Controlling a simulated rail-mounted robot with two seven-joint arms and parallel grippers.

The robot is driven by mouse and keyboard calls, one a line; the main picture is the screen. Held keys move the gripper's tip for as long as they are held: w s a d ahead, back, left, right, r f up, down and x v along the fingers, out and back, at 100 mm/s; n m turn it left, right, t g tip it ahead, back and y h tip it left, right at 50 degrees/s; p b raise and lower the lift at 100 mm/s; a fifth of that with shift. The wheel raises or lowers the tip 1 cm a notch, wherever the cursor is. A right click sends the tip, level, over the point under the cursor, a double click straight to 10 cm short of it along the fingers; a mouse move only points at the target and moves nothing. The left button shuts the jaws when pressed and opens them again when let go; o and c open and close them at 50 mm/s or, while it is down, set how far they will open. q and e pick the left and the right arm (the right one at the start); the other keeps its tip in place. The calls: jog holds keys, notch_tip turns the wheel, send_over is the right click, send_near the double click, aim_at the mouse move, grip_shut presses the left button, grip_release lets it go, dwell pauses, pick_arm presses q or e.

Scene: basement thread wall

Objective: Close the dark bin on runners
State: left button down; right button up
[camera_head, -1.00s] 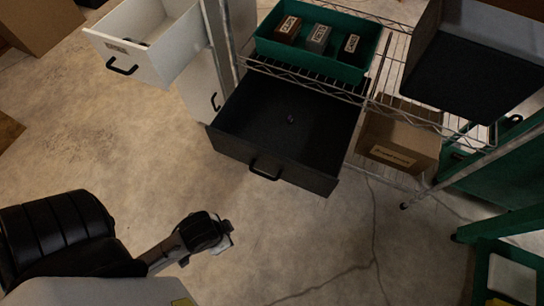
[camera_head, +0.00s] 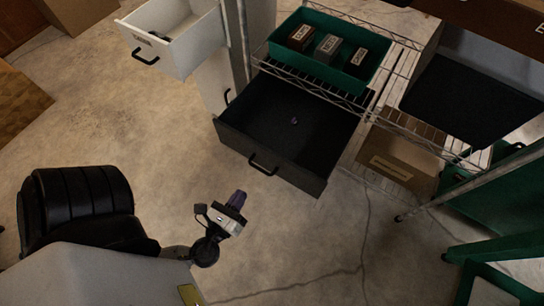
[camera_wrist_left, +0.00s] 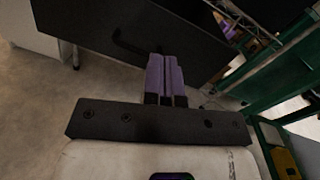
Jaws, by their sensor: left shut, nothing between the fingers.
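The dark bin on runners (camera_head: 234,138) is pulled out under the wire shelf in the head view, with a black bar handle (camera_head: 262,166) on its front. A small purple thing (camera_head: 294,120) lies inside it. My left gripper (camera_head: 238,196) is shut and empty, in front of and below the bin's front, apart from the handle. In the left wrist view its purple fingers (camera_wrist_left: 166,78) are together, with the dark front panel (camera_wrist_left: 150,30) beyond them and the handle (camera_wrist_left: 128,46) near the fingertips. My right gripper is not in view.
A white drawer (camera_head: 185,50) stands open at the upper left. A green tray (camera_head: 275,50) with several labelled boxes sits on the wire shelf above the bin. A cardboard box (camera_head: 400,160) is right of the bin.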

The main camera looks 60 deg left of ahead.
pick_arm(q)
jog(key=m+h, duration=0.1)
jog(key=m, duration=0.1)
jog(key=m+b, duration=0.2)
jog(key=b, duration=0.1)
send_near(272, 154)
jog(key=x, duration=0.7)
jog(key=shift+w+f, duration=0.1)
jog(key=shift+w+a, duration=0.1)
jog(key=shift+w, duration=0.1)
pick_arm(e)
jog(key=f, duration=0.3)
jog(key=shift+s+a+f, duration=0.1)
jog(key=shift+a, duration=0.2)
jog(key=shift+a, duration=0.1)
